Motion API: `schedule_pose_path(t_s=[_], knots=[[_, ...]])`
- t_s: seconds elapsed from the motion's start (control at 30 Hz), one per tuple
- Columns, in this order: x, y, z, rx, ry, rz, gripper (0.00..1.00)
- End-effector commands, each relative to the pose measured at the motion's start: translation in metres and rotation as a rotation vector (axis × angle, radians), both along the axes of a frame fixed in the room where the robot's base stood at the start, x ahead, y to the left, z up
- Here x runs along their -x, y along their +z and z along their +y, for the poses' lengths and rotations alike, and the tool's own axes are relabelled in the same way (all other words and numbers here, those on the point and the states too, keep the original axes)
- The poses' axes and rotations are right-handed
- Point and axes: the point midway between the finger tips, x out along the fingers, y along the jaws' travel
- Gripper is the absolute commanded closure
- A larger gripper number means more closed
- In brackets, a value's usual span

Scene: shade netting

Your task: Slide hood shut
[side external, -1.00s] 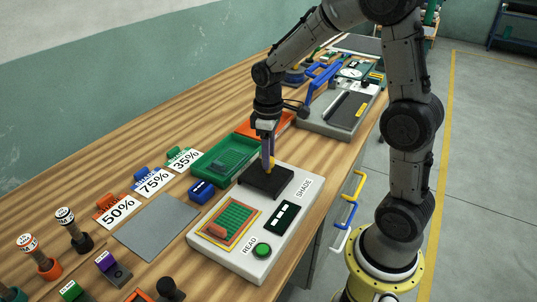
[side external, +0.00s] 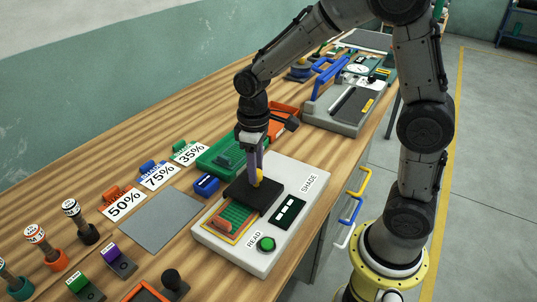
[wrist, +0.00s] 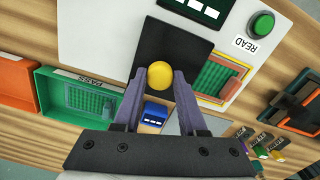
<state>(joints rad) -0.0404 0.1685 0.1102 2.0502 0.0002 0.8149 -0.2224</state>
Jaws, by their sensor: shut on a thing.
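The hood (side external: 256,199) is a flat black plate with a yellow knob (wrist: 160,76), on the white shade reader (side external: 290,170). My gripper (side external: 257,174) is shut on the knob from above, one finger on each side of it in the wrist view. The green netting sample (side external: 232,219), in an orange and yellow frame, lies beside the hood. The hood's edge covers part of it. The rest, with an orange tab (side external: 221,224), is uncovered.
The green READ button (side external: 266,243) and dark display (side external: 289,211) are on the reader. A blue block (side external: 206,184) and a green tray (side external: 226,154) stand close behind it. A grey mat (side external: 160,220) lies bare to the left.

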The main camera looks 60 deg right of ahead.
Motion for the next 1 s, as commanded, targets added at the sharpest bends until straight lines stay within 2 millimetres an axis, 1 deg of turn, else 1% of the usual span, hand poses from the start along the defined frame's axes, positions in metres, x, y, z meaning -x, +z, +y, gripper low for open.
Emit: schedule_pose_path(t_s=[0.03, 0.1, 0.2, 0.33, 0.6, 0.63, 0.7, 0.8, 1.0], knots=[[-0.001, 0.001, 0.013, 0.0, 0.008, -0.005, 1.0], [-0.001, 0.001, 0.026, 0.0, 0.007, -0.005, 1.0], [-0.001, 0.001, 0.039, 0.0, 0.004, -0.005, 1.0], [-0.001, 0.001, 0.046, -0.001, 0.0, -0.005, 1.0], [-0.001, 0.001, 0.048, -0.005, 0.0, -0.006, 1.0], [-0.001, 0.001, 0.048, -0.005, 0.0, -0.006, 0.57], [-0.001, 0.001, 0.048, -0.005, 0.001, -0.007, 0.45], [-0.001, 0.001, 0.047, -0.004, 0.001, -0.006, 0.29], [0.0, 0.001, 0.046, -0.002, 0.0, -0.004, 0.29]])
